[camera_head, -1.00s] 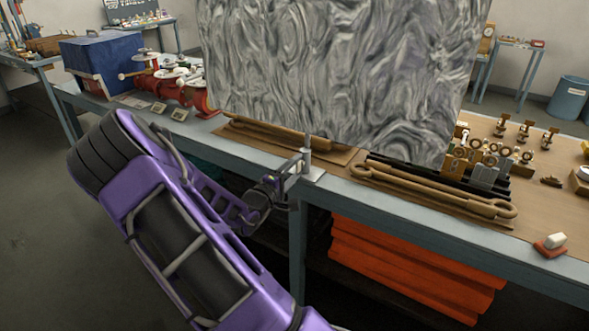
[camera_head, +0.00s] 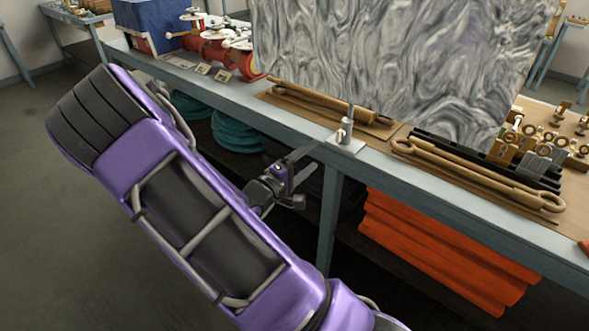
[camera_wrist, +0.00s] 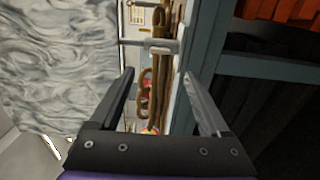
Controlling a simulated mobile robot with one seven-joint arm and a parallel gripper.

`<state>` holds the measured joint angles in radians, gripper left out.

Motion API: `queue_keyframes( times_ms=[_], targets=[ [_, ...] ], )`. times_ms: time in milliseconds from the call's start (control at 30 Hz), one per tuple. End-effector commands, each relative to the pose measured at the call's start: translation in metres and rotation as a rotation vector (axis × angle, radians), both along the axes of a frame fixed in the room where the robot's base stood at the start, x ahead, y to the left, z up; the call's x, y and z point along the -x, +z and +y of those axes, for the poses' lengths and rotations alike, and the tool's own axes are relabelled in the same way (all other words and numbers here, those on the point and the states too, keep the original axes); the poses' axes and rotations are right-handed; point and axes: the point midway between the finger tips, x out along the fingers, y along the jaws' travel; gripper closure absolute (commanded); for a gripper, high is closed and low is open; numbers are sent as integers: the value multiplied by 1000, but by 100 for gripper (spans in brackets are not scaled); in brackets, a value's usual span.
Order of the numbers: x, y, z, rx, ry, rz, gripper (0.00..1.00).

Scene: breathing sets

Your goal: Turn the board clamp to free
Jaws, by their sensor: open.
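The board clamp (camera_head: 347,130) is a small grey metal post on a pale square plate at the bench's front edge, against the foot of a tall grey marbled board (camera_head: 400,60). A small pale lever seems to hang at its side; its exact angle is hard to tell. In the wrist view the clamp (camera_wrist: 150,43) lies sideways ahead of the fingers. My gripper (camera_head: 308,165) is open and empty, in front of the bench edge, to the left of and below the clamp, apart from it. Its two fingers (camera_wrist: 159,74) show spread in the wrist view.
Brown rope-like rods (camera_head: 480,180) lie on the bench (camera_head: 250,115) either side of the clamp. Red valve pipework (camera_head: 215,55) stands at the left. Orange folded material (camera_head: 430,250) and teal coils (camera_head: 235,130) fill the shelf below. The floor at left is clear.

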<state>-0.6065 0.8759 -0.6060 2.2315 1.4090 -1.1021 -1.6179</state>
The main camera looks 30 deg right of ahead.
Motion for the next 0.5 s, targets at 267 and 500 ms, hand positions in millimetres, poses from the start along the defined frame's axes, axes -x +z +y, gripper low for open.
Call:
queue_keyframes(
  times_ms=[267,500],
  targets=[
    [18,0,46,0,1,-1,20],
    [23,0,55,0,-1,-1,20]
  ],
)
